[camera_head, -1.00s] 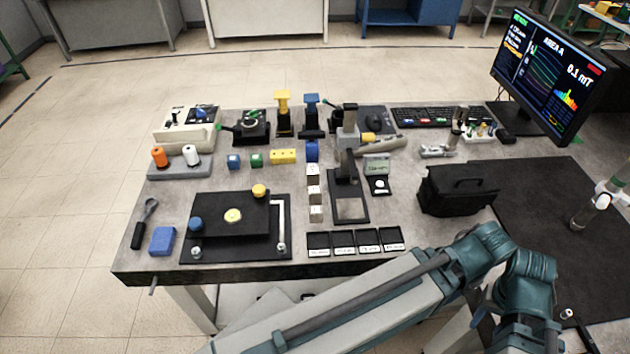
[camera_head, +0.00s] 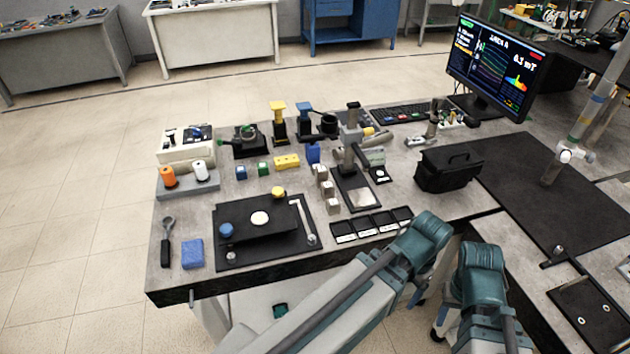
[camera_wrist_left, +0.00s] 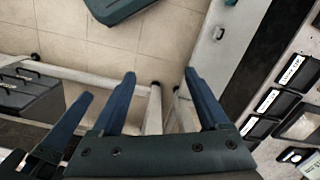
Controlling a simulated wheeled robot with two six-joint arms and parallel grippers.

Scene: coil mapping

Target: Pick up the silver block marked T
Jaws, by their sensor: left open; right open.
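Three small silver-white blocks stand in a row on the table, beside a black stand: a rear block (camera_head: 319,171), a middle block (camera_head: 327,188) and a front block (camera_head: 333,206). Their letters are too small to read, so I cannot tell which is marked T. My left gripper (camera_wrist_left: 158,82) is open and empty in the left wrist view, with floor and the table's edge beyond its blue fingers. My grey and teal arm links cross the bottom of the head view; no right fingers can be made out there. The blocks are not in the left wrist view.
Labelled black trays (camera_head: 372,227) lie at the table's front edge, right of the blocks. The black stand (camera_head: 355,182) rises close to their right. A black plate fixture (camera_head: 285,250) lies to their left. A black bag (camera_head: 447,170) and a monitor (camera_head: 497,65) stand farther right.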

